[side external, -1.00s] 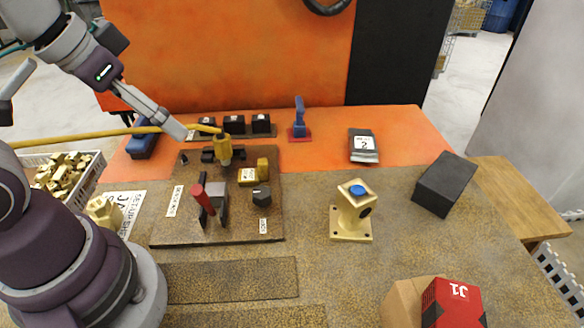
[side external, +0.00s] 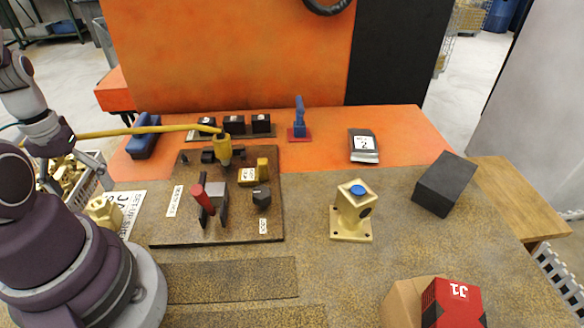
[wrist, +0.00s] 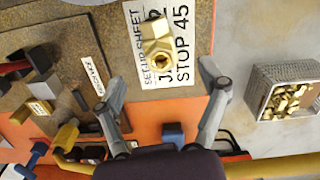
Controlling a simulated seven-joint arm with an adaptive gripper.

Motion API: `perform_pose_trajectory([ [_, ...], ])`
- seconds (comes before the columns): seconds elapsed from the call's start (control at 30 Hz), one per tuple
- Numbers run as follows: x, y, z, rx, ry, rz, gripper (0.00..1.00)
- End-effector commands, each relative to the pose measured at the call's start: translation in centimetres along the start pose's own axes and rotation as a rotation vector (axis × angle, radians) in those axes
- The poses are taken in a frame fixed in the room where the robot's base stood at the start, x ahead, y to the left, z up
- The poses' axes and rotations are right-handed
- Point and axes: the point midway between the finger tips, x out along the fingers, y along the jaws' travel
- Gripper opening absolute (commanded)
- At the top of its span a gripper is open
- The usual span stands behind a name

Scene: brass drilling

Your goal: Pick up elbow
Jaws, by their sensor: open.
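A brass elbow (side external: 103,211) sits on the white set-up sheet (side external: 132,206) at the left of the bench, close to my base. In the wrist view the elbow (wrist: 156,48) shows its round opening and lies on the sheet (wrist: 183,62). My gripper (wrist: 163,76) is open and empty in the wrist view, its two fingers spread to either side of the picture below the elbow. The elbow is ahead of the fingertips, apart from them.
A bin of brass parts (wrist: 290,100) stands beside the bench. The fixture plate (side external: 262,226) carries a red-handled clamp (side external: 204,199) and a yellow tool (side external: 223,150) with a yellow hose. A brass post with blue top (side external: 351,212) stands at centre right.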

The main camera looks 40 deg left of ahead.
Motion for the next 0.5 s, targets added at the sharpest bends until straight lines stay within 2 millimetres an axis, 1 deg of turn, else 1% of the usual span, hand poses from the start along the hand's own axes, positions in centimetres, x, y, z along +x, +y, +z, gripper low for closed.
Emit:
perform_pose_trajectory([
  [0.03, 0.9, 0.0, 0.2, -0.001, -0.010, -0.001, 0.74],
  [0.1, 1.8, 0.0, 0.1, 0.002, -0.007, -0.001, 0.74],
  [0.27, 3.0, 0.1, 0.1, 0.002, -0.003, 0.000, 0.74],
  [0.5, 6.5, 0.1, 0.1, 0.003, -0.005, -0.001, 0.74],
])
